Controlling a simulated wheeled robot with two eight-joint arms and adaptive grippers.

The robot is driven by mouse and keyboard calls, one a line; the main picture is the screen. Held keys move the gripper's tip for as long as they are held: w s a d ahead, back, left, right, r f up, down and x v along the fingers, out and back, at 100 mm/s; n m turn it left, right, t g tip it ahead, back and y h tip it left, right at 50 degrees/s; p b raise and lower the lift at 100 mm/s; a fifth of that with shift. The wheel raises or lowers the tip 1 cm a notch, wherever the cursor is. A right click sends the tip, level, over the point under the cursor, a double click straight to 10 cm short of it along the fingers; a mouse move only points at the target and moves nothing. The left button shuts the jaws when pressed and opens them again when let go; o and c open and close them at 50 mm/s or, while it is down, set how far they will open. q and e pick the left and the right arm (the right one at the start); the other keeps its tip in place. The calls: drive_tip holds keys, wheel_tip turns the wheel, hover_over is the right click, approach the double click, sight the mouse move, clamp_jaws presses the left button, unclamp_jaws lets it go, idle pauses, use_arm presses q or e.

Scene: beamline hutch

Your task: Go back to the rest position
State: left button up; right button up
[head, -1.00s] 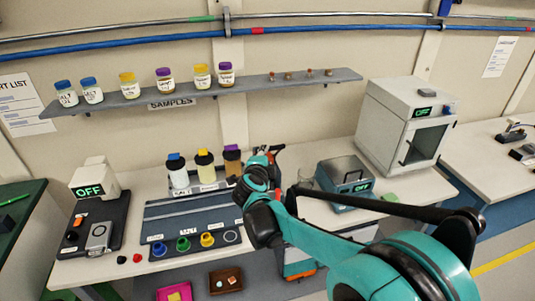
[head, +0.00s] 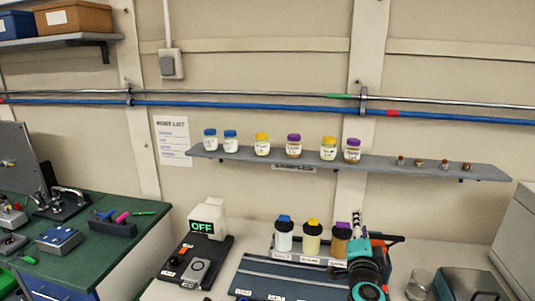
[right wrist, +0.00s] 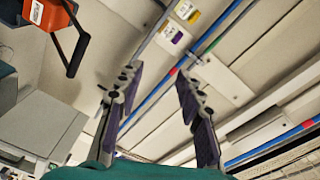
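My right gripper (head: 357,220) points up in the head view, in front of the wall and beside the purple-capped bottle (head: 341,240). In the right wrist view the two fingers of this gripper (right wrist: 158,76) stand apart with nothing between them, so it is open and empty. My teal right arm rises from the bottom edge of the head view and covers part of the bottle rack. My left gripper does not show in either view.
A shelf (head: 270,159) with capped jars and small samples runs along the wall. A blue-capped bottle (head: 284,238) and a yellow-capped bottle (head: 312,240) stand in the rack. A balance reading OFF (head: 206,222) is at left. A glass beaker (head: 419,284) stands right of my arm.

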drive_tip(key=s+a+f+n+g+y+b, duration=0.1)
drive_tip(key=s+a+f+n+y, duration=0.3)
drive_tip(key=a+n, duration=0.25)
drive_tip(key=s+a+f+n+g+y+b, duration=0.1)
drive_tip(key=s+a+f+n+y+b, duration=0.15)
drive_tip(key=s+a+n+y, duration=0.35)
use_arm(q)
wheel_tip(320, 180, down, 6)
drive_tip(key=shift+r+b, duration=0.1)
drive_tip(key=shift+b, duration=0.75)
use_arm(e)
drive_tip(key=s+d+f+n+g+h, duration=0.2)
drive_tip(key=s+f+g, duration=0.2)
drive_tip(key=s+f, duration=0.3)
drive_tip(key=s+d+f+n+g+h, duration=0.2)
drive_tip(key=s+f+g, duration=0.2)
drive_tip(key=s+f, duration=0.3)
wheel_tip(320, 180, down, 6)
drive_tip(key=shift+s+r+h, duration=0.1)
drive_tip(key=shift+s+h, duration=0.25)
drive_tip(key=shift+h, duration=0.05)
